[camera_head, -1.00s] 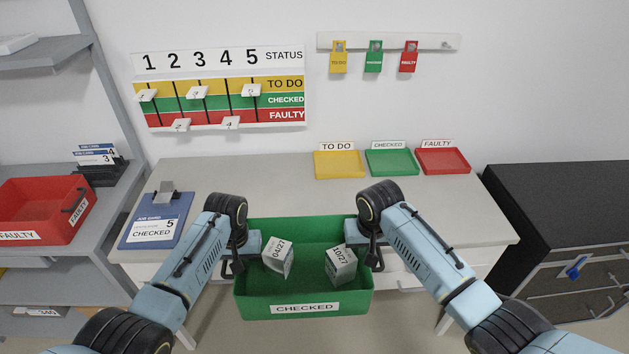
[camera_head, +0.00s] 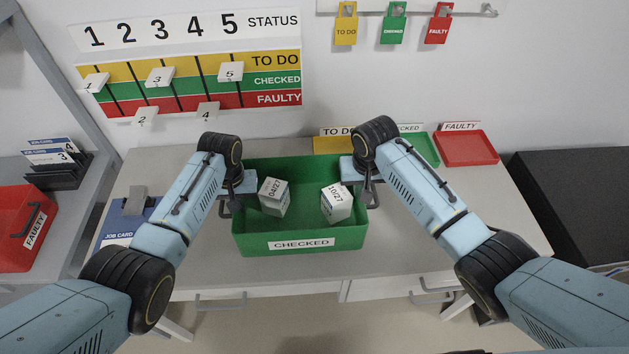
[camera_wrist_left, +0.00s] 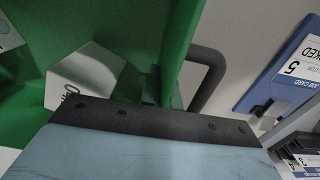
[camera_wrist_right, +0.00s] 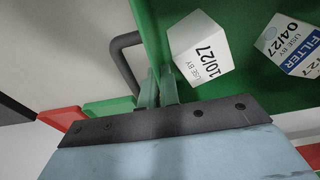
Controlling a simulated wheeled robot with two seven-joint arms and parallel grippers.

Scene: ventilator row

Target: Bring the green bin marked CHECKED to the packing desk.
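The green bin marked CHECKED (camera_head: 301,243) is over the packing desk (camera_head: 420,228), upright, with two white filter boxes inside, one marked 04/27 (camera_head: 273,197) and one 10/27 (camera_head: 336,202). I cannot tell whether its base touches the desktop. My left gripper (camera_head: 238,190) is shut on the bin's left side wall, which also shows in the left wrist view (camera_wrist_left: 178,45). My right gripper (camera_head: 360,185) is shut on the right side wall, seen in the right wrist view (camera_wrist_right: 152,35). The fingers are partly hidden.
A blue job-card clipboard (camera_head: 116,222) lies on the desk left of the bin. Small yellow (camera_head: 331,146), green (camera_head: 425,150) and red (camera_head: 465,149) trays stand along the back. A red bin (camera_head: 22,232) sits on the left shelf. A black cabinet (camera_head: 580,190) stands right. The desktop's right side is clear.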

